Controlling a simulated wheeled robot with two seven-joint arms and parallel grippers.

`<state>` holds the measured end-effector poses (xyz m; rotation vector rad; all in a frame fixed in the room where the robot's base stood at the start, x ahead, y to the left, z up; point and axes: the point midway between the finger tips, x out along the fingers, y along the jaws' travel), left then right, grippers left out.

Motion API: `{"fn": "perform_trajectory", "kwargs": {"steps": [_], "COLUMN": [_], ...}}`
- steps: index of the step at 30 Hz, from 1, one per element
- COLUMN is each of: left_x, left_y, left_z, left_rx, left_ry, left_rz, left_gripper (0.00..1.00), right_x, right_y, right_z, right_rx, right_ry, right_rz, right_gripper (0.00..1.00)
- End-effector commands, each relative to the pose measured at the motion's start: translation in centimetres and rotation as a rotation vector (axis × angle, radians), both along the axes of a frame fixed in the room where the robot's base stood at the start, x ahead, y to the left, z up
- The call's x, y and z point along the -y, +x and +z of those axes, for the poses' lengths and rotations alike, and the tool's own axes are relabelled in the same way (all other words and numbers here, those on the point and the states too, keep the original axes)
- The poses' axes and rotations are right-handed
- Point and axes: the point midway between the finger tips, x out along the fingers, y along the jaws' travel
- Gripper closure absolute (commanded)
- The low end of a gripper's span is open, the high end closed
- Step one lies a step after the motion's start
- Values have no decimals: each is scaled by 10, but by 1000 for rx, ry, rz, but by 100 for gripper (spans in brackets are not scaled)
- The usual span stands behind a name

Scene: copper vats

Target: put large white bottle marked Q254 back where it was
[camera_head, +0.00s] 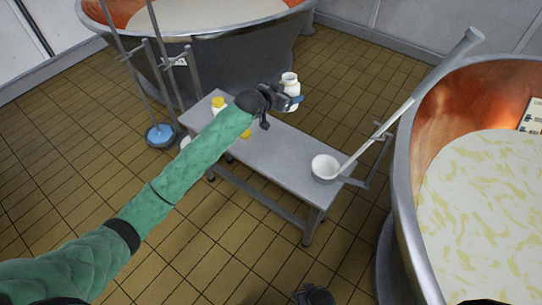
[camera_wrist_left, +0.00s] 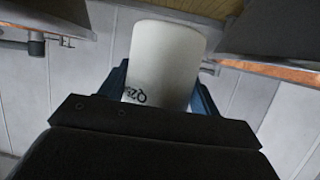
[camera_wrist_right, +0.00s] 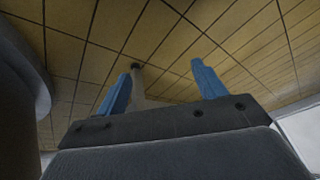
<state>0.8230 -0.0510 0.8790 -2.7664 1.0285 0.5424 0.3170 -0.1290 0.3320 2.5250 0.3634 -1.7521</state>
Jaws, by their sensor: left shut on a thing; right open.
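The large white bottle (camera_head: 290,83) is held by my left gripper (camera_head: 286,101) near the far edge of the grey bench (camera_head: 282,162). In the head view it appears above the bench top, not resting on it. In the left wrist view the bottle (camera_wrist_left: 167,60) sits between the blue fingers, with the black marking "Q25" partly visible and the rest hidden. My right gripper (camera_wrist_right: 165,85) is open and empty over the tiled floor; its dark body shows at the bottom of the head view.
Yellow-capped white bottles (camera_head: 218,103) stand on the bench's left part, partly behind my left arm. A white ladle bowl (camera_head: 325,166) is at its right end, its handle leaning toward the right copper vat (camera_head: 405,190). Another vat (camera_head: 225,62) stands behind. A blue disc tool (camera_head: 160,134) is at left.

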Motion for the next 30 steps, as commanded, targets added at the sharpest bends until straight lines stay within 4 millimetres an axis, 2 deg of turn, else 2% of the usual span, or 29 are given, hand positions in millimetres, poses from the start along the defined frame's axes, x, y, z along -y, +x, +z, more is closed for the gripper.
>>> {"fn": "perform_trajectory", "kwargs": {"steps": [1,12,18,23,26,30], "left_x": [7,39,49,50,43,21], "left_y": [-4,-21,-27,-29,-25,-15], "left_z": [-26,-117,-145,-153,-158,-172], "left_rx": [-3,-5,-8,-10,-9,-9], "left_ry": [-4,-5,-4,-2,0,2], "left_rz": [4,55,78,86,88,89], "left_gripper": [72,72,72,72,72,72], "right_x": [-7,-53,-68,-73,-73,-73], "right_y": [2,21,26,28,28,29], "right_z": [-12,0,12,18,21,25], "right_rx": [19,163,215,233,234,231], "right_ry": [15,123,166,180,183,182], "right_rz": [2,5,4,4,3,4], "right_gripper": [30,30,30,30,30,30]}}
